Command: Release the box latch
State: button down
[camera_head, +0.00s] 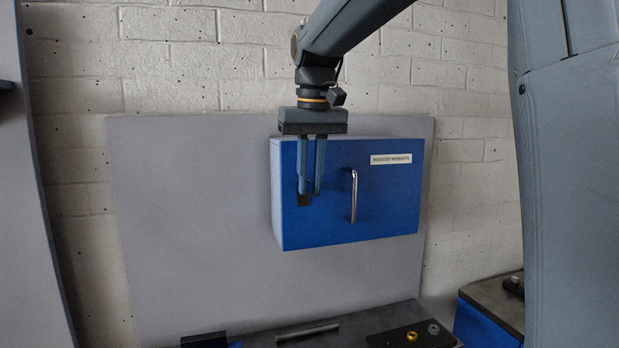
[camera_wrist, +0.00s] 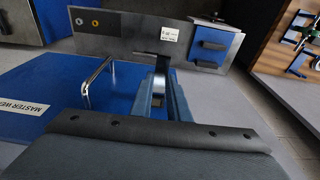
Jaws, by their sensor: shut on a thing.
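The blue box (camera_head: 375,212) is mounted on a grey panel, with its front door closed. It has a silver bar handle (camera_head: 354,196) and a white label that seems to read "MASTER WEIGHTS" (camera_head: 391,159). A small dark latch (camera_head: 304,201) sits near the door's left edge. My gripper (camera_head: 309,190) points down in front of the door's left side, its fingers close together at the latch. In the wrist view my gripper (camera_wrist: 160,98) is shut on a small grey piece of the latch (camera_wrist: 159,84). The fingers partly hide the latch.
The grey panel (camera_head: 190,220) stands against a white brick wall (camera_head: 180,70). Below it, a dark bench top (camera_head: 350,325) holds a metal rod (camera_head: 307,331) and a dark block with a brass piece (camera_head: 412,336). The door handle is just right of my fingers.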

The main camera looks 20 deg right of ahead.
aim_at(312, 188)
jog(key=c, duration=1.7)
grip_release()
jog(key=r, duration=0.2)
jog(key=r+b, duration=0.1)
jog(key=r, duration=0.2)
jog(key=s+r+b, duration=0.1)
jog(key=r, duration=0.1)
jog(key=shift+s+r, duration=0.1)
jog(key=shift+r, duration=0.2)
